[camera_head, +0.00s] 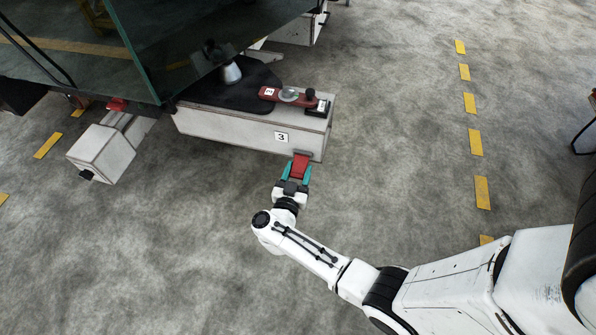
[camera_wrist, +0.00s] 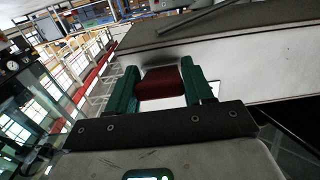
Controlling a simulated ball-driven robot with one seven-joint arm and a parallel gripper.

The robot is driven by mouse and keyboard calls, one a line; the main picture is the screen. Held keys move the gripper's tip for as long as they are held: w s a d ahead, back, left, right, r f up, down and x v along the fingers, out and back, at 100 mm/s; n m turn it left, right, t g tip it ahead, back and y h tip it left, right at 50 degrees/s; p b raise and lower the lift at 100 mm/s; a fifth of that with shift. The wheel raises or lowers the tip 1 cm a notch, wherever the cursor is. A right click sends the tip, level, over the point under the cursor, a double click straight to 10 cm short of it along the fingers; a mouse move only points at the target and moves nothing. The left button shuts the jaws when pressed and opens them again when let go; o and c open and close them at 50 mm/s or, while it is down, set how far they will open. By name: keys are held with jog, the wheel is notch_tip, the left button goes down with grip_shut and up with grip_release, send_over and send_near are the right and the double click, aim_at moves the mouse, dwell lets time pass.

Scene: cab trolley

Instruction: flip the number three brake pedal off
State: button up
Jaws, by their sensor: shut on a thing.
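The number three brake pedal (camera_head: 300,164) is a small red plate on the near end of the white beam marked 3 (camera_head: 240,133). My gripper (camera_head: 296,172) is at this end, with its teal fingers on either side of the red pedal. In the wrist view the red pedal (camera_wrist: 161,84) sits between the two teal fingers of my gripper (camera_wrist: 163,90), which is shut on it. The pedal's far edge and its mount are partly hidden by the fingers and shadow.
A red lever marked 3 (camera_head: 287,95) lies on top of the beam. A dark glass cab panel (camera_head: 190,45) stands behind it. Another white beam end (camera_head: 102,152) with a red part is at left. The concrete floor in front is clear.

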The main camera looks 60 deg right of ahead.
aim_at(300, 162)
jog(key=shift+r+p, duration=0.2)
jog(key=shift+p, duration=0.35)
grip_shut()
jog(key=r+y+p, duration=0.1)
jog(key=p, duration=0.2)
jog(key=shift+a+p, duration=0.1)
jog(key=shift+p, duration=0.25)
jog(key=r+g+y+p, duration=0.1)
jog(key=p, duration=0.4)
jog(key=shift+s+y, duration=0.1)
jog(key=shift+y, duration=0.3)
jog(key=r+y+p, duration=0.1)
jog(key=y+p, duration=0.1)
jog(key=p, duration=0.5)
jog(key=shift+r+g+p, duration=0.1)
jog(key=shift+g+p, duration=0.2)
jog(key=shift+g, duration=0.1)
jog(key=y+p, duration=0.1)
jog(key=p, duration=0.1)
jog(key=shift+r+g+p, duration=0.1)
jog(key=shift+g+p, duration=0.2)
jog(key=shift+y+p, duration=0.6)
jog(key=shift+p, duration=0.2)
jog(key=o, duration=1.3)
grip_release()
jog(key=shift+o, duration=0.2)
